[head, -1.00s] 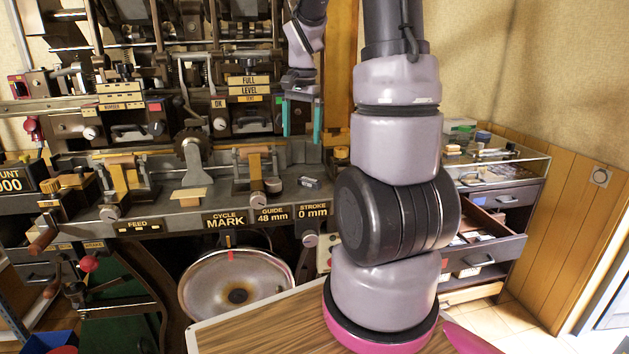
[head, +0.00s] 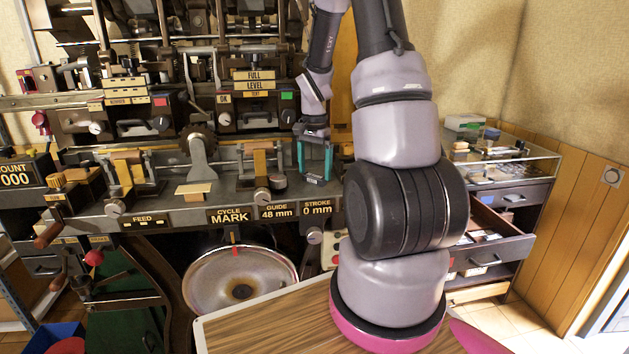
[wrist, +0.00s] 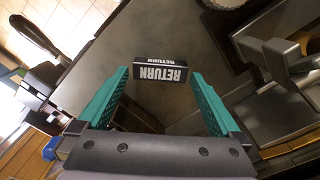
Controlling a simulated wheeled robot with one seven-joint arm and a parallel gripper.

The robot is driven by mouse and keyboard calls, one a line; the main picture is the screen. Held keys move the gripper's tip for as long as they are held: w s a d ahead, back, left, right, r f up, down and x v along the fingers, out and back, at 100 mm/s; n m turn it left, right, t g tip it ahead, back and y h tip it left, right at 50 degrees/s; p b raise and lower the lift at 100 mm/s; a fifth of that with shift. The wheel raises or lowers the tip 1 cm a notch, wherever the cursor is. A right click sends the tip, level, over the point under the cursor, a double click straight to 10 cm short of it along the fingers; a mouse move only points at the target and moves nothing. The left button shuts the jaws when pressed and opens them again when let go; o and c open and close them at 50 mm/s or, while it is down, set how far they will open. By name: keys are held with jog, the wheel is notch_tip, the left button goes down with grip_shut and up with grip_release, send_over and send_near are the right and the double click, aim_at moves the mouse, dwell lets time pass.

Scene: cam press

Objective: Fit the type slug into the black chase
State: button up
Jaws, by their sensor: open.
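The type slug (wrist: 160,71) is a small dark block with white RETURN lettering, lying on the grey metal bench of the machine in the wrist view. My gripper (wrist: 158,80) has two teal fingers spread wide, one on either side of the slug's near area, with the slug around the fingertips and not clamped. In the head view my gripper (head: 314,174) points down at the bench above the STROKE plate, and the slug is not clearly visible there. I cannot pick out the black chase with certainty in either view.
A guide clamp (head: 262,172) stands on the bench left of my gripper; metal fixtures (wrist: 280,60) crowd the right of the wrist view. A drawer cabinet (head: 510,195) with an open drawer stands to the right. Bare bench (wrist: 100,65) shows left of the slug.

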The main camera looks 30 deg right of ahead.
jog(key=shift+f, duration=0.65)
jog(key=shift+r, duration=0.1)
grip_shut()
